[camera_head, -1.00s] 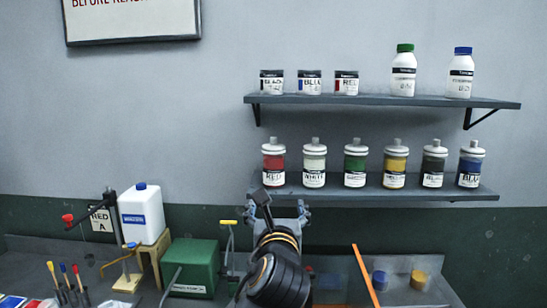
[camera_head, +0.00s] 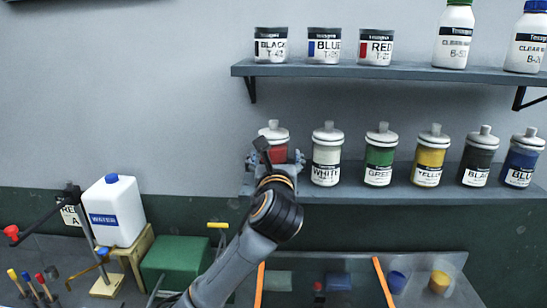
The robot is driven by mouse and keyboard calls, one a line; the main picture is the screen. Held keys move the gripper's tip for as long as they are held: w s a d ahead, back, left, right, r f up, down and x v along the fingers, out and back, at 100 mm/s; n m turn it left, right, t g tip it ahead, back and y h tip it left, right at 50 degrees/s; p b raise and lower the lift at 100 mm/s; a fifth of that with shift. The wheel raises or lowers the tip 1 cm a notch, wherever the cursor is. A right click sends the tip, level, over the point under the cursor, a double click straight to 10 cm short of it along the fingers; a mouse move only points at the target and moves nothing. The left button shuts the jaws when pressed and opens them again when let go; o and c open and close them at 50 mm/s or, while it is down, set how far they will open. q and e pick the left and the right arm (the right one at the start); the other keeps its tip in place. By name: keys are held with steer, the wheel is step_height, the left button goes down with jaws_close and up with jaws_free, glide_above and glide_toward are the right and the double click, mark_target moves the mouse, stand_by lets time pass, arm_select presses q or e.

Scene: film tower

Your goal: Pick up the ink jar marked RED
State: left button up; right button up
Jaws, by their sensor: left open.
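The red ink jar (camera_head: 273,133) with a white lid stands at the left end of the lower shelf. Its red body shows only in part, and its label is hidden behind my gripper; the label read RED earlier. My left gripper (camera_head: 273,158) is open, in front of the jar and overlapping its lower part. I cannot tell whether the fingers are around the jar or touching it. A tin marked RED (camera_head: 376,47) stands on the upper shelf. My right gripper is not in view.
The white jar (camera_head: 326,155) stands close to the right of the red jar, followed by green (camera_head: 380,155), yellow, black and blue ones on the lower shelf (camera_head: 400,194). The upper shelf (camera_head: 400,72) overhangs them. A white jug (camera_head: 115,212) and green box (camera_head: 173,258) stand below left.

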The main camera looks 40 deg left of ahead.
arm_select(q)
steer(key=x, duration=0.3)
steer(key=shift+f, duration=0.1)
steer(key=shift+w+a+f, duration=0.1)
steer(key=shift+w+a, duration=0.15)
steer(key=shift+a, duration=0.05)
steer(key=shift+w+a+p, duration=0.2)
steer(key=shift+a+p, duration=0.05)
steer(key=shift+p, duration=0.3)
steer(key=p+x, duration=0.2)
steer(key=x, duration=0.1)
steer(key=shift+s+a+r, duration=0.1)
steer(key=shift+r, duration=0.2)
steer(key=shift+w+a+f, duration=0.25)
steer(key=shift+w+a, duration=0.2)
steer(key=shift+w, duration=0.05)
steer(key=shift+d+r, duration=0.1)
steer(key=c, duration=1.6)
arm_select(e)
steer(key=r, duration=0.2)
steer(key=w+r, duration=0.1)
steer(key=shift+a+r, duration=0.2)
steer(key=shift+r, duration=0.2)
arm_select(q)
steer(key=shift+c, duration=0.5)
